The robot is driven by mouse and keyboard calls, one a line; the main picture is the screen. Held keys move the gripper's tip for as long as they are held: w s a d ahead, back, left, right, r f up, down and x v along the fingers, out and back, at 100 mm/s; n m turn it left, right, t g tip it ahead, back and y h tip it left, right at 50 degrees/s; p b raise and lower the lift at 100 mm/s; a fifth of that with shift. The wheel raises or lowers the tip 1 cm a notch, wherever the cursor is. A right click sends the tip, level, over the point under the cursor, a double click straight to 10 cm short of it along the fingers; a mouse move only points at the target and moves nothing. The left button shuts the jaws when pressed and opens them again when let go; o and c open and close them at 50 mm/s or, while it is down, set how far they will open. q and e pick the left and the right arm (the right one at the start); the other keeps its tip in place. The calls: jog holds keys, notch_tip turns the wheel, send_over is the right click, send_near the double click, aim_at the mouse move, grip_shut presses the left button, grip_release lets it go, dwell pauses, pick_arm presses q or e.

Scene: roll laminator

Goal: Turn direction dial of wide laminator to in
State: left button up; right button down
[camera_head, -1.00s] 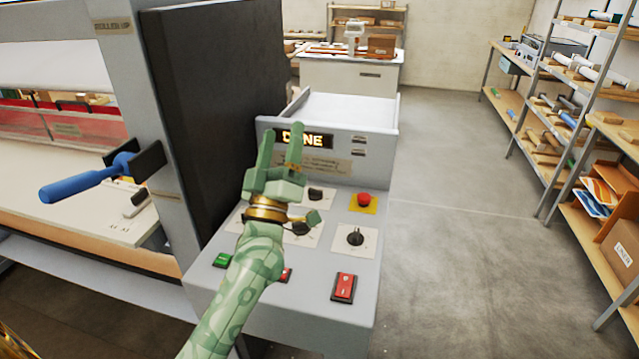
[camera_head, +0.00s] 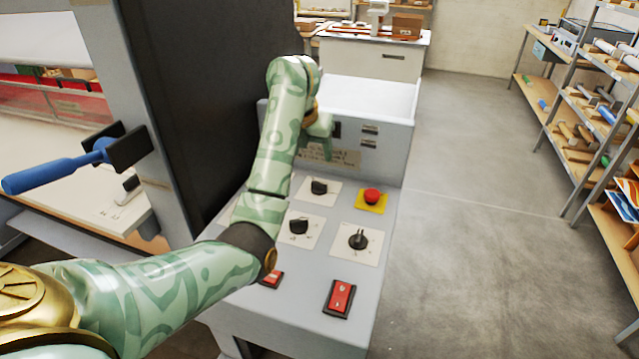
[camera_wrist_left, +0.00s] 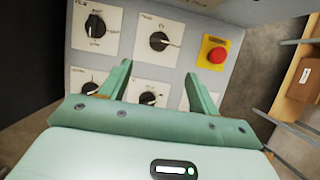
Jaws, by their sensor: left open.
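The wide laminator's control panel (camera_head: 318,265) shows black dials on white plates: an upper dial (camera_head: 319,187), a lower dial (camera_head: 299,227) and a right dial (camera_head: 358,240). The left wrist view shows an upper left dial (camera_wrist_left: 95,27), an upper middle dial (camera_wrist_left: 159,41) and two partly hidden lower ones. I cannot read which is the direction dial. My left gripper (camera_head: 322,148) hangs above the panel's far part, pointing down; my arm hides some of the panel. In the wrist view its fingers (camera_wrist_left: 160,84) are apart and empty, over the lower dials.
A red stop button (camera_head: 372,196) on a yellow plate and a red rocker switch (camera_head: 340,298) are on the panel. A blue-handled lever (camera_head: 60,170) juts out at left. A tall black housing (camera_head: 205,100) borders the panel. Floor at right is clear before the shelves.

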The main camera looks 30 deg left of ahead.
aim_at(319, 183)
pick_arm(q)
jog(key=b+x, duration=0.5)
jog(key=x, duration=0.7)
jog(key=shift+f, duration=0.15)
jog(key=shift+w+a+f+b, duration=0.1)
jog(key=shift+w+f+b, duration=0.2)
jog(key=shift+f, duration=0.25)
jog(key=c, duration=1)
